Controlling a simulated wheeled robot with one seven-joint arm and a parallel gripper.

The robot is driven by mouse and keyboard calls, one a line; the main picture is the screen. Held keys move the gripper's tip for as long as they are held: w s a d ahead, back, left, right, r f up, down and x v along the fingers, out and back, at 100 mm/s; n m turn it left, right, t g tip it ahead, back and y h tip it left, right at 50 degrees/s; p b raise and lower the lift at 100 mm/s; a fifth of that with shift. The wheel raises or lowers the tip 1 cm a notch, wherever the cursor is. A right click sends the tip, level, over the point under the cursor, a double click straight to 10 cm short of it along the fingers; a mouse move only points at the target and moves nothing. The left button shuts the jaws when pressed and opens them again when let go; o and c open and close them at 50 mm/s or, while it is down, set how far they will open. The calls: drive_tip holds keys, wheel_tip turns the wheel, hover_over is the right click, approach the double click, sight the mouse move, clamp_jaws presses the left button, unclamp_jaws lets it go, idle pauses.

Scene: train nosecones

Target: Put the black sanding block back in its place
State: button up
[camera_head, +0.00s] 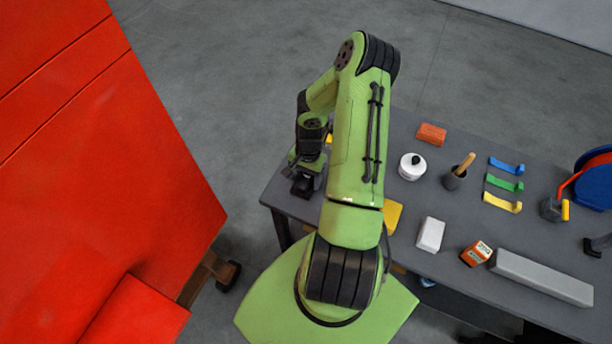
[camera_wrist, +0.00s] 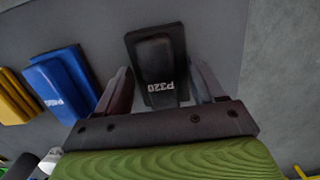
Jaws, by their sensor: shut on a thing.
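The black sanding block (camera_wrist: 157,55), marked P320, sits between the two fingers of my gripper (camera_wrist: 160,85) in the wrist view. My gripper is shut on it. In the head view my gripper (camera_head: 303,183) is over the left end of the grey table (camera_head: 285,190), with a dark shape at its tip. I cannot tell whether the block touches the tabletop. A blue sanding block (camera_wrist: 65,82) and a yellow one (camera_wrist: 18,97) lie to the left in the wrist view. My arm hides part of the table in the head view.
A large red body (camera_head: 90,180) stands left, across a floor gap.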

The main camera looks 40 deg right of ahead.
drive_tip(key=o, duration=0.9)
drive_tip(key=shift+f, duration=0.15)
drive_tip(key=shift+o, duration=0.2)
drive_tip(key=w+a+r+n+h, duration=0.1)
drive_tip(key=a+r+n, duration=0.1)
drive_tip(key=r, duration=0.9)
drive_tip(key=w+a+r+n+h, duration=0.1)
drive_tip(key=a+r+n, duration=0.1)
drive_tip(key=r, duration=1)
drive_tip(key=s+a+r+n+t, duration=0.4)
drive_tip(key=s+a+r+n, duration=0.35)
drive_tip(key=a+r, duration=0.55)
drive_tip(key=s+a+r+n+t, duration=0.1)
drive_tip(key=s+a+n+t, duration=0.15)
drive_tip(key=s, duration=0.35)
wheel_tip(320, 180, down, 6)
drive_tip(key=b, duration=0.6)
drive_tip(key=shift+w+a+f+y+b, duration=0.2)
drive_tip(key=shift+w+f+y+b, duration=0.1)
drive_tip(key=shift+b, duration=0.1)
